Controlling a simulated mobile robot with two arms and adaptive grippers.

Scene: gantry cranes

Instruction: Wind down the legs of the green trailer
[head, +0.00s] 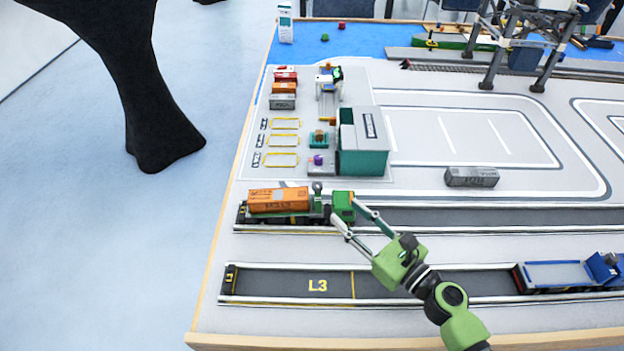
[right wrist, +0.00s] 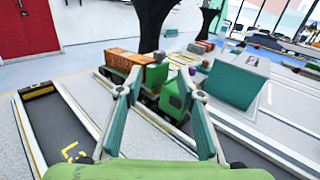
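The green trailer (head: 295,219) stands on the upper track at the board's left side and carries an orange container (head: 278,200). It also shows in the right wrist view (right wrist: 148,92), partly behind a finger. A green cab (head: 343,206) stands at its right end and appears between the fingers in the right wrist view (right wrist: 174,101). The legs cannot be made out. My right gripper (head: 350,212) reaches in from the lower right. Its fingers are spread and empty at the cab; contact cannot be told. My left gripper is not in view.
A grey container (head: 471,177) lies on the road to the right. A blue wagon (head: 560,274) is on the near L3 track (head: 400,284). The near track's left part is clear. A gantry crane (head: 515,45) stands far back.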

